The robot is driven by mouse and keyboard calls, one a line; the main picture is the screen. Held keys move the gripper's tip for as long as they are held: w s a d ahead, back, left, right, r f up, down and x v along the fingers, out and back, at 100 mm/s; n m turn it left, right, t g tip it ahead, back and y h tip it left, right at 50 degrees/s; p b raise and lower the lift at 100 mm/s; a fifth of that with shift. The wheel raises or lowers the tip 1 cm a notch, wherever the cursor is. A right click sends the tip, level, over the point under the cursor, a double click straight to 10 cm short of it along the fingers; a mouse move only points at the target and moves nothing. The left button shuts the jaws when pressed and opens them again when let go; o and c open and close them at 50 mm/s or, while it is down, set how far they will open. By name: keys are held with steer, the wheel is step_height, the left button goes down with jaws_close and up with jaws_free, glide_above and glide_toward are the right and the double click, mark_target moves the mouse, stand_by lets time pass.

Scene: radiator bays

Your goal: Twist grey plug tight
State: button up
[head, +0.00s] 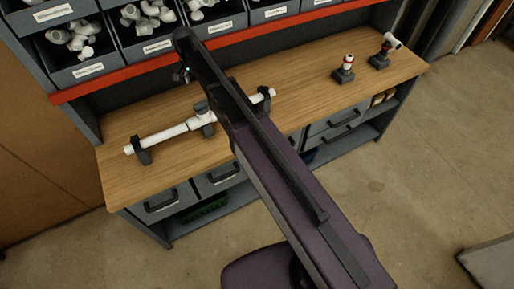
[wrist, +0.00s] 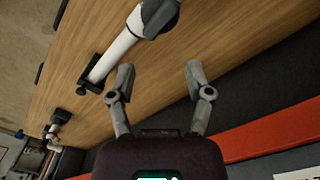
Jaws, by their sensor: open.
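A white pipe (head: 165,136) with a tee in its middle lies across black holders on the wooden bench. A grey piece that looks like the grey plug (head: 202,107) sits at the tee. In the wrist view the pipe (wrist: 118,50) runs at upper left, and the grey piece (wrist: 160,14) is at the top edge, partly cut off. My gripper (wrist: 160,72) is open and empty, apart from the plug, with bare bench between its fingertips. In the head view my arm hides most of the gripper, which is behind the pipe near the bins. How far the plug is screwed in cannot be told.
Grey bins (head: 84,52) of white fittings stand above a red rail (head: 150,65) at the back, close to my gripper. Two small stands (head: 342,75) with red and white fittings are on the bench's right. The bench's front left is clear.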

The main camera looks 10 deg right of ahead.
steer(key=s+d+f+n+b, duration=0.2)
steer(key=s+d+f+b, duration=0.8)
steer(key=f+b, duration=0.2)
steer(key=s+d+f+n+b, duration=0.3)
steer(key=s+d+f+b, duration=0.6)
steer(key=s+f+b, duration=0.2)
steer(key=shift+d+f+t+b, duration=0.4)
steer(key=shift+f+b, duration=0.2)
steer(key=shift+b, duration=0.25)
stand_by(0.5)
stand_by(0.3)
steer(key=shift+g, duration=0.4)
steer(key=s+d, duration=0.2)
steer(key=s, duration=0.1)
steer(key=s+d, duration=0.1)
steer(key=shift+s+d, duration=0.1)
steer(key=shift+s, duration=0.3)
stand_by(0.6)
